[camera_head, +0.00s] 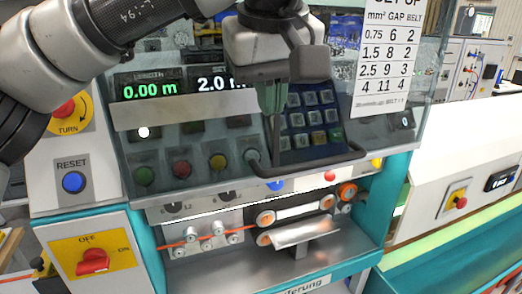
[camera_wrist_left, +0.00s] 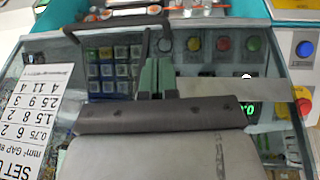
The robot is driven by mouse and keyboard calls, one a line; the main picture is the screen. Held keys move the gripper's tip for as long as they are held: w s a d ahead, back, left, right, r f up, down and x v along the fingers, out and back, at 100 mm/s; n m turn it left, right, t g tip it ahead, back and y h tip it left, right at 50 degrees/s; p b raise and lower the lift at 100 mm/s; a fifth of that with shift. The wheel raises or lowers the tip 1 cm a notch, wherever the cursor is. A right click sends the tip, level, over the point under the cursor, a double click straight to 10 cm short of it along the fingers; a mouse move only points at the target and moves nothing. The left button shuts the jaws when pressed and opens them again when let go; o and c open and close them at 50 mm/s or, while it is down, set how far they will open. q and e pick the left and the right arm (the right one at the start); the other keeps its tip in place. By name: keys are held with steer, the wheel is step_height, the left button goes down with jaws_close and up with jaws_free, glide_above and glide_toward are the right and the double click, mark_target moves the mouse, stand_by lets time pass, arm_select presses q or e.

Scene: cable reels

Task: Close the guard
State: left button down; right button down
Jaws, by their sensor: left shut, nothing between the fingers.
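The guard (camera_head: 205,150) is a clear panel that stands raised in front of the machine's control panel. Its dark bar handle (camera_head: 318,166) runs along its lower part, and the handle also shows at the top of the left wrist view (camera_wrist_left: 115,27). The rollers and orange cable below the guard are uncovered. My left gripper (camera_head: 270,103) is in front of the guard, above the left part of the handle. Its green fingers, seen in the left wrist view (camera_wrist_left: 157,76), are together and empty. Whether they touch the guard or handle cannot be told. My right gripper is not in view.
Feed rollers (camera_head: 265,218) and a metal chute (camera_head: 305,232) sit in the open bay below. A blue reset button (camera_head: 74,182) and a red rotary switch (camera_head: 94,262) are at the left. A white machine (camera_head: 470,130) stands at the right.

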arm_select(q)
steer(key=p, duration=0.4)
glide_toward(262, 171)
steer(key=shift+t+y, duration=0.3)
steer(key=x, duration=0.6)
steer(key=shift+s, duration=0.1)
steer(key=shift+d+f, duration=0.2)
steer(key=shift+f, duration=0.65)
